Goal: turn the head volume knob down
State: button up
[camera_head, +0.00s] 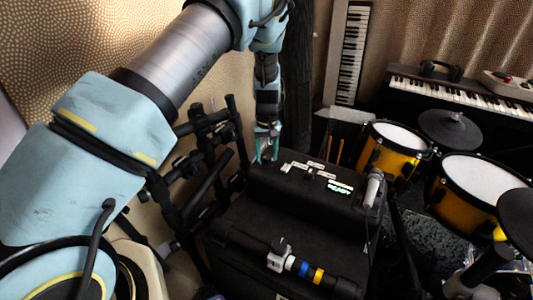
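The black drum module (300,192) sits on top of a larger black case. Its upper face carries several small white labels (316,172) and a lit green display reading READY (340,188). Small controls lie among the labels, but they are too small to tell which is the head volume knob. My gripper (266,157) points down at the module's back left edge, left of the labels. Its teal fingers show as two prongs. I cannot tell whether they touch a knob or what lies between the tips.
Black stands (205,150) crowd the left of the module. A microphone-like silver object (373,188) stands at its right. A bar with blue and yellow bands (300,267) lies across the front. Yellow drums (398,145) and keyboards (460,92) are farther right.

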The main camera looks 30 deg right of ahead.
aim_at(266, 157)
jog(key=shift+o, duration=0.9)
jog(key=shift+d, duration=0.1)
notch_tip(266, 157, up, 11)
jog(key=a+r+n+p, duration=0.1)
jog(key=a+r+p, duration=0.2)
jog(key=a+r, duration=0.5)
jog(key=a+r+n+p, duration=0.15)
jog(key=a+r, duration=0.25)
jog(key=a, duration=0.9)
jog(key=a+r+p, duration=0.3)
jog(key=a+r, duration=0.3)
jog(key=a, duration=0.4)
jog(key=s+a+r+t+p, duration=0.1)
jog(key=s+a+r+p, duration=0.2)
jog(key=s+a, duration=0.5)
jog(key=shift+s+a+r+t, duration=0.3)
jog(key=shift+a+r, duration=0.05)
jog(key=shift+a, duration=0.75)
jog(key=shift+n, duration=0.25)
